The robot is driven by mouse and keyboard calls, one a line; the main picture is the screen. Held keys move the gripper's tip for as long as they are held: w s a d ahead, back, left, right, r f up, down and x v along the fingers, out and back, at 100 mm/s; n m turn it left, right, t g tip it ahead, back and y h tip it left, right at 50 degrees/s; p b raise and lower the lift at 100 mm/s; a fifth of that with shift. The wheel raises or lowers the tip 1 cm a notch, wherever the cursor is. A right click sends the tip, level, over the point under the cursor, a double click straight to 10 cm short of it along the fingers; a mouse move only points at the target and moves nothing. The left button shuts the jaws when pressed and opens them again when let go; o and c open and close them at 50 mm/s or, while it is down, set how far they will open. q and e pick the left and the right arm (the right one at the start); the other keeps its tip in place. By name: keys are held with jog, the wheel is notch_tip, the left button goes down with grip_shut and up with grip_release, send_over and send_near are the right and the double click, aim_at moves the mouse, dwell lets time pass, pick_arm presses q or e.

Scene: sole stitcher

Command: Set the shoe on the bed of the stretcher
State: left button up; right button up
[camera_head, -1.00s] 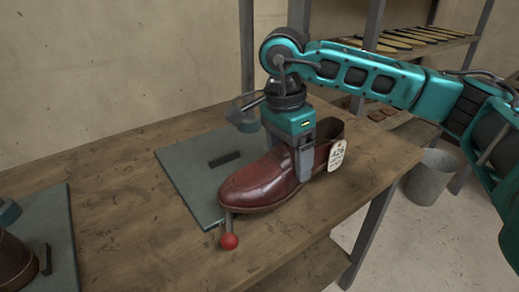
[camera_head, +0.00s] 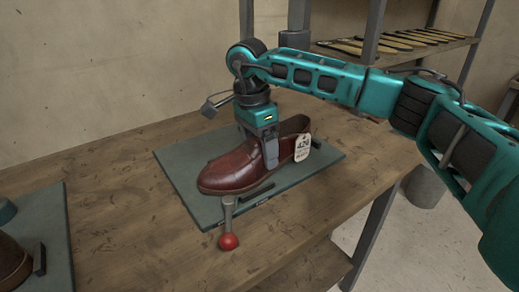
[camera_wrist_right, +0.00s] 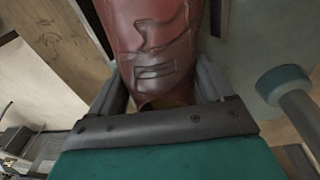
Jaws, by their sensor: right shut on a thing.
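A dark red leather shoe (camera_head: 238,168) with a white tag (camera_head: 302,147) sits upright over the grey-green bed (camera_head: 312,170) of the stretcher, toe to the left. My right gripper (camera_head: 270,158) comes down from above and is shut on the shoe near its middle. In the right wrist view the shoe (camera_wrist_right: 150,35) lies between the two fingers. A dark bar (camera_head: 258,200) shows on the bed along the shoe's near side. I cannot tell whether the sole touches the bed. My left gripper is not in view.
A lever with a red knob (camera_head: 229,241) stands at the bed's front edge. Another plate (camera_head: 55,220) with a brown shoe (camera_head: 12,262) is at the left edge. The wooden table (camera_head: 120,185) between them is clear. A shelf (camera_head: 390,50) stands behind at right.

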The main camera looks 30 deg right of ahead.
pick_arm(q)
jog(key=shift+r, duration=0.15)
pick_arm(e)
jog(key=shift+r, duration=0.15)
jog(key=o, duration=1.2)
jog(key=shift+f, duration=0.25)
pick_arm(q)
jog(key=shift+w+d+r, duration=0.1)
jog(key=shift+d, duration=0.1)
pick_arm(e)
jog(key=o, duration=0.3)
jog(key=shift+o, duration=0.2)
jog(key=shift+r, duration=0.1)
pick_arm(q)
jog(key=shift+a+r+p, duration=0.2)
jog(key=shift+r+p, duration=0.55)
jog(key=shift+p, duration=0.15)
pick_arm(e)
notch_tip(320, 180, up, 8)
jog(key=shift+w+a, duration=0.2)
jog(key=shift+a, duration=0.2)
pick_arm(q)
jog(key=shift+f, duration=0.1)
pick_arm(e)
jog(key=shift+f, duration=0.2)
